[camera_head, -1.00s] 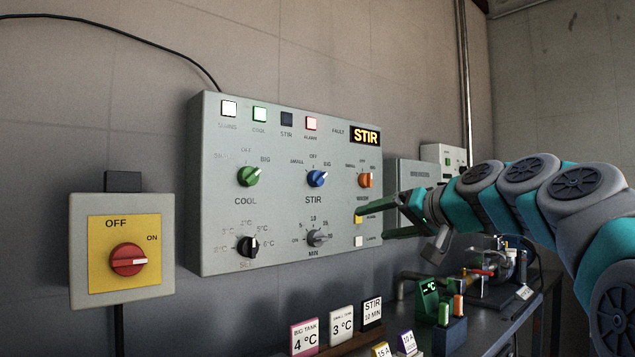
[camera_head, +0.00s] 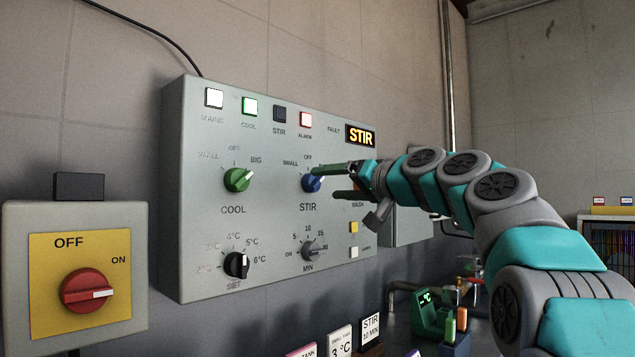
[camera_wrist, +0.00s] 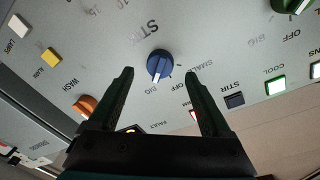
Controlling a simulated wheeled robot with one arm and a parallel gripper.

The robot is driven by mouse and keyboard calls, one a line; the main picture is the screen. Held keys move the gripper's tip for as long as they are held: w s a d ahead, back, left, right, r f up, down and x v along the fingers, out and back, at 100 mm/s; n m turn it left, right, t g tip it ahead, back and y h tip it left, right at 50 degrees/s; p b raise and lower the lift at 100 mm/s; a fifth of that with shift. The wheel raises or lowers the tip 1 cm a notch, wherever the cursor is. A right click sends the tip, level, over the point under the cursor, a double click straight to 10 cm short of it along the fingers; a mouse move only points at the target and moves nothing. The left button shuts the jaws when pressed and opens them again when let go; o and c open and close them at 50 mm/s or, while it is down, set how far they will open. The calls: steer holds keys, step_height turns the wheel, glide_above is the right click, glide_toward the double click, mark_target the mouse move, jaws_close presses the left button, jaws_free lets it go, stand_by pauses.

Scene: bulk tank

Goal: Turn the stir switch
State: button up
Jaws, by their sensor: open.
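The blue stir switch (camera_head: 311,183) is a round knob on the grey control panel (camera_head: 190,200), above the word STIR. In the wrist view the blue knob (camera_wrist: 159,65) lies just beyond and between the two fingertips, and its white pointer line aims toward BIG. My gripper (camera_head: 335,182) is open in front of the panel at the knob's right; one green finger overlaps the knob's upper right in the head view. In the wrist view my gripper (camera_wrist: 161,80) has nothing between its fingers. I cannot tell whether a finger touches the knob.
The green cool knob (camera_head: 237,180) is to the left, and the black set knob (camera_head: 236,265) and grey minute knob (camera_head: 312,250) are below.

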mark_target(318, 184)
steer(key=p+x, duration=0.1)
steer(key=x, duration=0.3)
steer(key=shift+w+a, duration=0.1)
steer(key=shift+a, duration=0.05)
jaws_close()
stand_by(0.5)
